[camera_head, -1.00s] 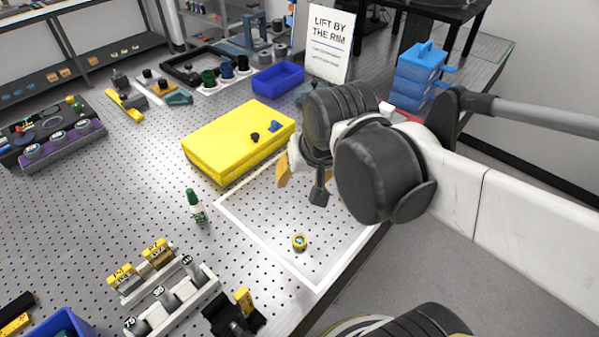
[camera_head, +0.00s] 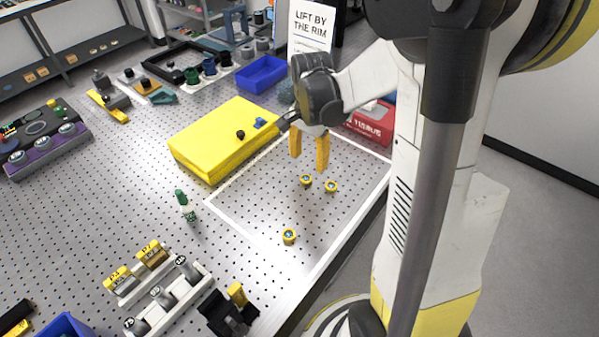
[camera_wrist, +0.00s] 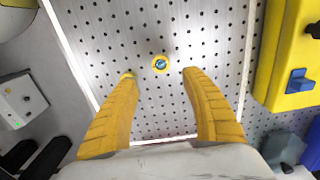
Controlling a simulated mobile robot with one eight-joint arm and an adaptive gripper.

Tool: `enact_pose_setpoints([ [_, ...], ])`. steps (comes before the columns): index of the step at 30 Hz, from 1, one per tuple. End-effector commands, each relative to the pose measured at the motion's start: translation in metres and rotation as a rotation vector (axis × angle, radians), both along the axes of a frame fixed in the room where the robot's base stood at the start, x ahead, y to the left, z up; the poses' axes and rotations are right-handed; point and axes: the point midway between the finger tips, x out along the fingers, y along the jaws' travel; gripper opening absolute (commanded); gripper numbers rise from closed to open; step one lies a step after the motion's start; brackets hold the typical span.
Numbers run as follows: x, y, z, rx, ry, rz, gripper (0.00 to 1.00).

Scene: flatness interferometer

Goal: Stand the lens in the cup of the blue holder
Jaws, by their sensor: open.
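Three small yellow-rimmed round pieces lie inside the white outline on the perforated table: one lens-like piece (camera_head: 306,180) and another (camera_head: 331,186) below my gripper, and a third (camera_head: 289,237) nearer the front. My gripper (camera_head: 309,162) is open and empty, pointing down above the first two. In the wrist view one piece with a blue-green centre (camera_wrist: 160,63) shows between and beyond the fingertips. Another yellow bit shows at the left fingertip, mostly hidden. A dark blue cup-like holder (camera_head: 209,67) stands at the back between a green and a black one; its cup is too small to make out.
A yellow box (camera_head: 222,143) with small knobs stands left of my gripper. A blue bin (camera_head: 263,75) and a sign (camera_head: 310,27) stand behind, a red tissue box (camera_head: 372,122) to the right. The outlined area is mostly clear.

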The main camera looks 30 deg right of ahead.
Motion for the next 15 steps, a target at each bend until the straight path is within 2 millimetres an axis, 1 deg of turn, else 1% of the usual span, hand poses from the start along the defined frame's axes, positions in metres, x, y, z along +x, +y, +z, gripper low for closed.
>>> enact_pose_setpoints([
  [1,0.0,0.0,-0.011,0.0,0.0,0.001,0.55],
  [3,0.0,0.0,-0.02,-0.001,-0.001,0.002,0.55],
  [10,0.0,0.002,-0.035,-0.001,-0.001,0.003,0.55],
  [15,0.0,0.007,-0.062,-0.001,-0.001,0.004,0.55],
])
